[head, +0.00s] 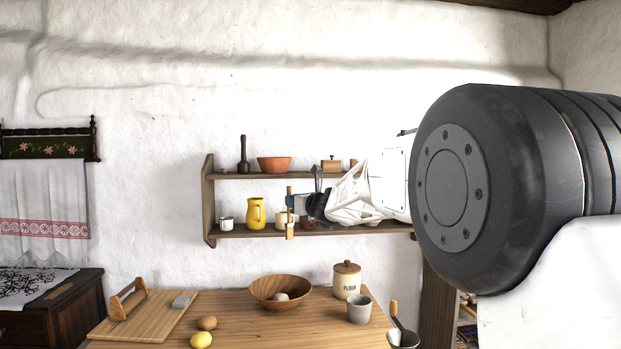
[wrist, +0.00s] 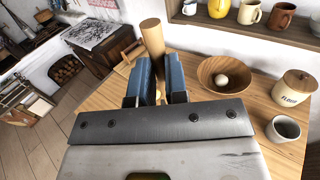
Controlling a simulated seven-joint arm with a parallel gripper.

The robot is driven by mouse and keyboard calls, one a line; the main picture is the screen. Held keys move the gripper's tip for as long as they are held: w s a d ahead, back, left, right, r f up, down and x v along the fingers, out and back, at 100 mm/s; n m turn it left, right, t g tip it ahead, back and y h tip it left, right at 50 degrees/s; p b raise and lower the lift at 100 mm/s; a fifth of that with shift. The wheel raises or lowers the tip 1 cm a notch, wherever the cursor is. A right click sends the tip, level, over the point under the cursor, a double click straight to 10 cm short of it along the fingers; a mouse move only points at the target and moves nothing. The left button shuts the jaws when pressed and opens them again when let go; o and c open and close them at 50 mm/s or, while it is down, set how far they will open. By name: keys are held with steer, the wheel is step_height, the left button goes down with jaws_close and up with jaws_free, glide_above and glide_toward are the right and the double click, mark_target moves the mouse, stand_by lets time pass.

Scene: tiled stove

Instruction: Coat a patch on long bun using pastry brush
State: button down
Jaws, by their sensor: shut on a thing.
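My gripper (head: 303,204) is shut on the pastry brush (head: 290,222), high above the table; the brush hangs upright with its pale head down. In the wrist view the blue fingers of my gripper (wrist: 160,76) close around its wooden handle (wrist: 152,36); the brush head is hidden there. A long brown rounded thing (head: 127,299) lies on the wooden board (head: 152,322) at the table's left. It may be the long bun, but I cannot tell it surely from a rolling pin. The brush is well apart from it, up and to the right.
The table (head: 240,325) holds a wooden bowl (head: 262,288) with a pale ball, a flour jar (head: 347,282), a grey cup (head: 359,309), a brown egg-shaped thing (head: 207,323) and a yellow one (head: 201,340). A small grey block (head: 181,301) lies on the board. The wall shelf (head: 265,233) is behind my gripper.

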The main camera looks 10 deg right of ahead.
steer(key=s+a+f+n+g+y, duration=0.2)
steer(key=a+f, duration=0.6)
steer(key=f, duration=0.4)
steer(key=s+a+f+n+g+y, duration=0.3)
steer(key=s+a+f+n+g, duration=0.2)
steer(key=f, duration=0.8)
steer(key=s+a+f+n+g+y, duration=0.2)
steer(key=a+f+g, duration=0.5)
steer(key=a+f, duration=0.5)
steer(key=s+f+n, duration=0.1)
steer(key=s, duration=0.1)
steer(key=shift+s+a, duration=0.3)
steer(key=shift+s, duration=0.05)
